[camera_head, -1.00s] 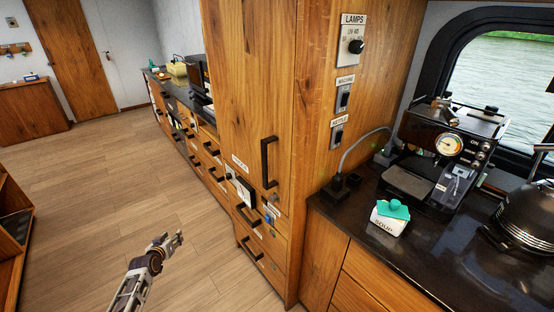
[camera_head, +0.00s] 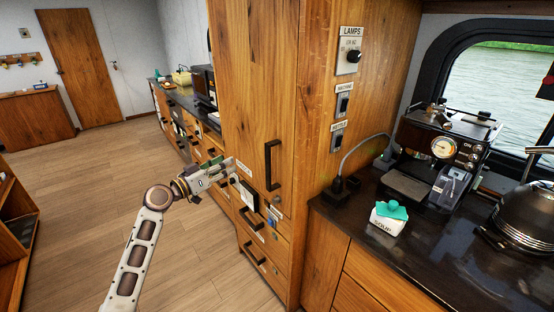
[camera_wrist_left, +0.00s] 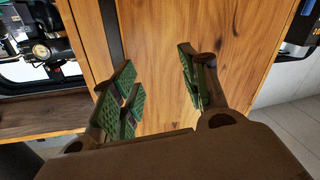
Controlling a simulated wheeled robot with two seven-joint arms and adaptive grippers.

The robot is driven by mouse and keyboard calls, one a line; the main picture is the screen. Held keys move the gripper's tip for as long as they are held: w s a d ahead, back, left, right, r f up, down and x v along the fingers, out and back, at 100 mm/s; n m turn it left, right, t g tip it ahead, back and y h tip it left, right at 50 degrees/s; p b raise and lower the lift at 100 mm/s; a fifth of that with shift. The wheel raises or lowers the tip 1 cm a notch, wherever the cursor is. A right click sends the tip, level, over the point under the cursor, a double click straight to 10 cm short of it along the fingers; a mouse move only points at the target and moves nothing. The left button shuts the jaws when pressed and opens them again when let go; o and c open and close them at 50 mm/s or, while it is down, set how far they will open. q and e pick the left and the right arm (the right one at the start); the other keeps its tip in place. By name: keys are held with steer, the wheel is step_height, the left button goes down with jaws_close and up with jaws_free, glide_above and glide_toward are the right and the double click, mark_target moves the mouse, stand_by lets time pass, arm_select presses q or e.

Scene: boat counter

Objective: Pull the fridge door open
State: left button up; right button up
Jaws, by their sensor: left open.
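The tall wooden cabinet door (camera_head: 258,80) fills the middle of the head view and is closed. Its black vertical handle (camera_head: 271,165) is at the lower right of the door. My left gripper (camera_head: 230,168) is open and empty, left of the handle and apart from it, in front of the cabinet's lower part. In the left wrist view the green-padded fingers (camera_wrist_left: 157,88) are spread in front of a wooden panel (camera_wrist_left: 150,45). A dark vertical strip (camera_wrist_left: 110,30) shows beside the left finger; I cannot tell whether it is the handle. My right gripper is out of view.
Drawers with black handles (camera_head: 250,220) lie below the door. The wooden floor (camera_head: 90,200) at left is open.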

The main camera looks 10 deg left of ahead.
arm_select(q)
steer(key=s+d+r+m+g+h, duration=0.1)
steer(key=s+d+m+g+h, duration=0.1)
steer(key=d+m+h, duration=0.15)
steer(key=m+p, duration=0.2)
glide_toward(267, 157)
steer(key=x, duration=0.2)
steer(key=shift+y, duration=0.25)
steer(key=p+x, duration=0.1)
steer(key=x, duration=0.6)
steer(key=shift+w+r, duration=0.1)
steer(key=shift+w+d, duration=0.4)
steer(key=shift+w, duration=0.1)
steer(key=shift+c, duration=0.2)
jaws_close()
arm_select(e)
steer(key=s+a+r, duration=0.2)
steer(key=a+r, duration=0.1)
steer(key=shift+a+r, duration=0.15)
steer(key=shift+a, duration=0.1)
